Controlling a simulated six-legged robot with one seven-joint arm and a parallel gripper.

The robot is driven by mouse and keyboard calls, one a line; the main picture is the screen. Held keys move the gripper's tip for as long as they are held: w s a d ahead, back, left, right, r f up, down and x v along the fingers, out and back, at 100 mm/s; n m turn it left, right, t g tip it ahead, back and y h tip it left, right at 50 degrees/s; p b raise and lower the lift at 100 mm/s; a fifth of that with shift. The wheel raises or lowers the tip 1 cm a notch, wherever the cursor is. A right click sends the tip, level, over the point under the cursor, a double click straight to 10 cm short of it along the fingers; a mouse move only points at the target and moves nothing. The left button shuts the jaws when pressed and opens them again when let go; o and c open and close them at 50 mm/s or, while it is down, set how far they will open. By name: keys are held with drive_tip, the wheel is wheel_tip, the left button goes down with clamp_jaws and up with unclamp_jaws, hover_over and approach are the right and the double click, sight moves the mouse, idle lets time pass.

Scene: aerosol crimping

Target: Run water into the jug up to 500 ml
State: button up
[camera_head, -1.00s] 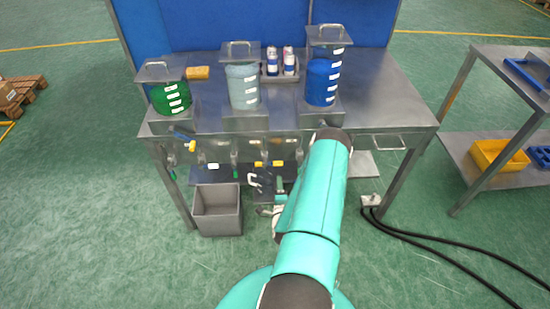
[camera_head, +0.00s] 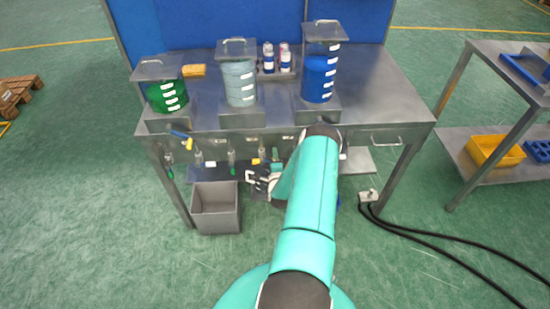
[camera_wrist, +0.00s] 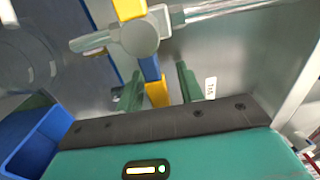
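In the wrist view my gripper (camera_wrist: 157,82) has its two dark green fingers apart, one on each side of a yellow-and-blue striped lever (camera_wrist: 150,68). I cannot tell whether either finger touches it. The lever crosses a grey round tap body (camera_wrist: 140,38) with a clear pipe leading right. In the head view three water tanks stand on the steel bench: green (camera_head: 165,96), pale (camera_head: 240,88) and blue (camera_head: 318,80). Taps hang below the bench front, one with a blue-and-yellow lever (camera_head: 181,137). I cannot make out the jug.
A grey open bin (camera_head: 215,208) stands on the floor under the bench's left part. A blue box (camera_wrist: 35,140) shows at lower left in the wrist view. A side table (camera_head: 500,105) with a yellow crate (camera_head: 495,150) stands right. Black hoses (camera_head: 425,240) cross the floor.

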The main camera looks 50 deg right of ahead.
clamp_jaws()
drive_tip(key=shift+f+m, duration=0.2)
drive_tip(key=shift+m, duration=0.1)
drive_tip(key=shift+w+a+f+m, duration=0.15)
drive_tip(key=shift+f+m, duration=0.35)
drive_tip(key=shift+m, duration=0.7)
drive_tip(key=shift+w+a+f+m, duration=0.15)
drive_tip(key=shift+f+m, duration=0.4)
drive_tip(key=shift+m, duration=0.65)
drive_tip(key=shift+w+a+f+m, duration=0.15)
drive_tip(key=shift+f+m, duration=0.35)
drive_tip(key=shift+m, duration=0.7)
